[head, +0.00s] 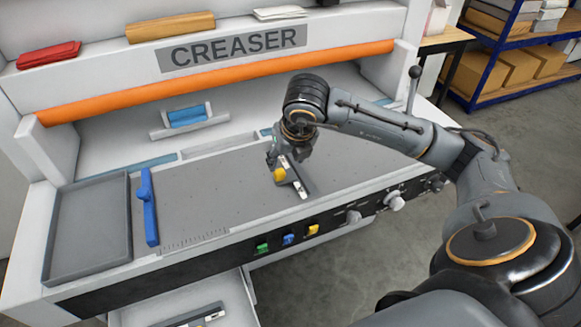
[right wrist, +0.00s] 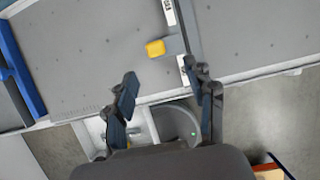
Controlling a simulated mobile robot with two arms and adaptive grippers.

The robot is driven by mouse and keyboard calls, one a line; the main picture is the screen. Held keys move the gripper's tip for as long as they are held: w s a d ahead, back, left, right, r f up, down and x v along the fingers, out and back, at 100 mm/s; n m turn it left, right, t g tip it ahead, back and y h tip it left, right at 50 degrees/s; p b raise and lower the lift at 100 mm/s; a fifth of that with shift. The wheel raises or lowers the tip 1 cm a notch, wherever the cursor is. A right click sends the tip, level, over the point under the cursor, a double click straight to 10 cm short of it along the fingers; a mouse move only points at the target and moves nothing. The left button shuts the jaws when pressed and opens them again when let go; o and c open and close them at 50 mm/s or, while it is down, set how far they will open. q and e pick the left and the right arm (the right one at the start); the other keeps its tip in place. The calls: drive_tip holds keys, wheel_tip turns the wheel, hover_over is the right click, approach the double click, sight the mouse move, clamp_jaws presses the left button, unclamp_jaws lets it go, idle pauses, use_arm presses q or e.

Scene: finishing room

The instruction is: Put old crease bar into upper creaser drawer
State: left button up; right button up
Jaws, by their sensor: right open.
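A dark crease bar (head: 300,186) with white label patches lies on the grey creaser bed, near its front edge. A yellow block (head: 280,174) is beside it. In the right wrist view the bar (right wrist: 186,38) runs just beyond the fingers, with the yellow block (right wrist: 155,48) to its left. My right gripper (head: 276,157) is over the bed at the bar's far end, partly hiding it. In the wrist view the gripper (right wrist: 162,76) is open with nothing between its fingers. A drawer (head: 228,288) stands open below the bed; another dark bar (head: 200,316) lies in it. My left gripper is out of view.
A grey tray (head: 92,215) and a blue bar (head: 149,205) are on the bed's left. Buttons and knobs line the front panel (head: 330,222). An orange roller (head: 215,80) crosses behind. A shelf with boxes (head: 500,68) stands at the back right.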

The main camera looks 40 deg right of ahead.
sight(280, 173)
drive_tip(key=x, duration=0.3)
drive_tip(key=p+x, duration=0.1)
drive_tip(key=x, duration=0.2)
drive_tip(key=p+x, duration=0.1)
drive_tip(key=shift+w+a+f+p, duration=0.2)
drive_tip(key=shift+w+f+p, duration=0.1)
drive_tip(key=shift+w+p, duration=0.1)
drive_tip(key=shift+f, duration=0.2)
clamp_jaws()
